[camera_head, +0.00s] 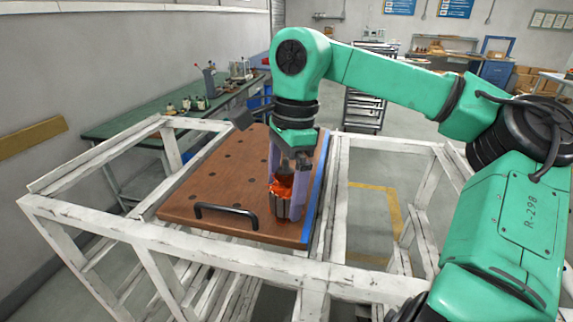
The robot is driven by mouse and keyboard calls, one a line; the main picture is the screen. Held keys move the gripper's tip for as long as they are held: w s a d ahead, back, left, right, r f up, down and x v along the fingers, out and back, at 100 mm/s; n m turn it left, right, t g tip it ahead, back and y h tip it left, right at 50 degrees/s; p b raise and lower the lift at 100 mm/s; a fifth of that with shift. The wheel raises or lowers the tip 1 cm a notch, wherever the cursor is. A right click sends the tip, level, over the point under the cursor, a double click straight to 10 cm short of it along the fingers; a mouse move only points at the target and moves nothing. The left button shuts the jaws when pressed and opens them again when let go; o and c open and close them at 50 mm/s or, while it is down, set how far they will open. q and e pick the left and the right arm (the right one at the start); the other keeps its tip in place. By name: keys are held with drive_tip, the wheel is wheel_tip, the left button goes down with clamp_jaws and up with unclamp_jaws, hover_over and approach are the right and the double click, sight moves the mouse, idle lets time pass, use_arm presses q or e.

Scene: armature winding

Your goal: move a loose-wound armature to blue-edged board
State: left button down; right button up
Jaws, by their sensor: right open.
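The blue-edged board (190,190) is a brown wooden panel with several round holes, a blue strip along its right edge and a black handle at its front. It lies on a white frame. An armature (282,208) with copper-orange winding on top and a dark body stands upright near the board's right front corner, close to the blue strip. My right gripper (286,190) points down over the armature, with its open fingers on either side of it. I cannot tell whether the fingers touch it. The armature's base is partly hidden. My left gripper is not in view.
The white frame (190,243) has open gaps to the right of the board. A green workbench (140,122) with small parts stands behind at the left. A dark rack (365,110) and shelves are farther back. The board's left half is clear.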

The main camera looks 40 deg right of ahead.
wheel_tip(320, 180, up, 14)
drive_tip(key=d, duration=0.1)
drive_tip(key=shift+s+d, duration=0.25)
drive_tip(key=shift+r, duration=0.15)
wheel_tip(320, 180, up, 12)
drive_tip(key=d+p, duration=0.1)
drive_tip(key=p, duration=0.7)
drive_tip(key=shift+s+d, duration=0.2)
drive_tip(key=shift+s, duration=0.05)
drive_tip(key=shift+f, duration=0.2)
drive_tip(key=shift+w, duration=0.1)
